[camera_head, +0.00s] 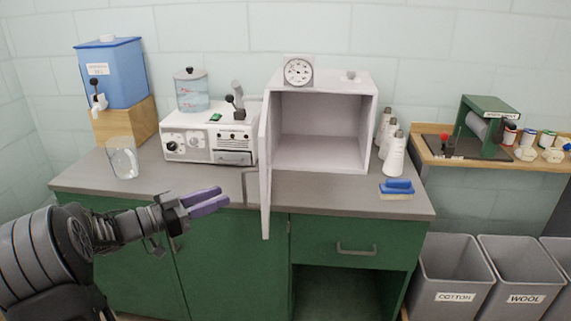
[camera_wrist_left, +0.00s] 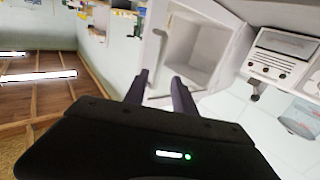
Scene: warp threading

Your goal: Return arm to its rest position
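My left arm comes in from the left in the head view. Its gripper (camera_head: 207,201) has purple fingers and is in front of the counter's front edge, left of the open cabinet door. The fingers are apart with nothing between them. In the left wrist view the two dark fingers (camera_wrist_left: 160,92) also stand apart and empty, with the open white cabinet beyond them. My right gripper is in neither view.
A white cabinet (camera_head: 371,125) stands on the grey counter (camera_head: 335,195), its door (camera_head: 265,165) swung out past the front edge. A clear pitcher (camera_head: 123,160), a white machine (camera_head: 190,150) and a blue brush (camera_head: 397,188) are on the counter. Bins (camera_head: 455,270) stand right.

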